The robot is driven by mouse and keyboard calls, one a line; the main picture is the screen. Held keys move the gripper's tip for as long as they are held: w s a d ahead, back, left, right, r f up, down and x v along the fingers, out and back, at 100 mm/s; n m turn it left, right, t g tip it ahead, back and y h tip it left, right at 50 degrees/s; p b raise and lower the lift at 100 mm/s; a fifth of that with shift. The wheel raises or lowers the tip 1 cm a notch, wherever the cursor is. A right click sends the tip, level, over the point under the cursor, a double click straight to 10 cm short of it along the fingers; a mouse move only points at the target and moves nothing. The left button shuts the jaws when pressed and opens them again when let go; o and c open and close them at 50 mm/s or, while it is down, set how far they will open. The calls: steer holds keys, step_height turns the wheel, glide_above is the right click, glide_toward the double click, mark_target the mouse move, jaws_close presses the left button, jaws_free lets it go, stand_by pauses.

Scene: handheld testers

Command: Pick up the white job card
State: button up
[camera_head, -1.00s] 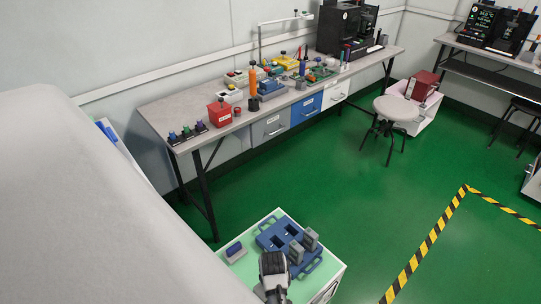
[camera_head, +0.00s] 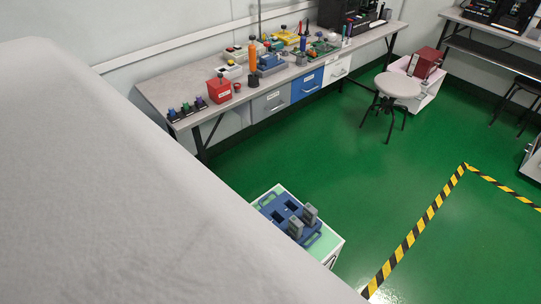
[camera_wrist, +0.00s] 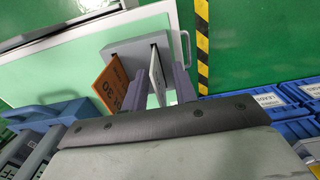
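The white job card (camera_wrist: 156,72) stands on edge in a grey holder (camera_wrist: 133,48) in the wrist view. An orange card (camera_wrist: 108,86) stands in the same holder to its left. My gripper (camera_wrist: 161,88) is open, with one dark finger on each side of the white card's lower part in the picture. I cannot tell whether either finger touches it. The left finger lies between the two cards. In the head view neither card nor my gripper can be made out.
A low cart (camera_head: 329,242) with a blue tray (camera_head: 284,217) and grey devices stands on the green floor. Blue bins (camera_wrist: 262,108) are at the wrist view's right. A workbench (camera_head: 185,88) with testers runs along the wall; a stool (camera_head: 398,86) stands beyond. The floor mid-room is clear.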

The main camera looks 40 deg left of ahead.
jaws_close()
stand_by(0.4)
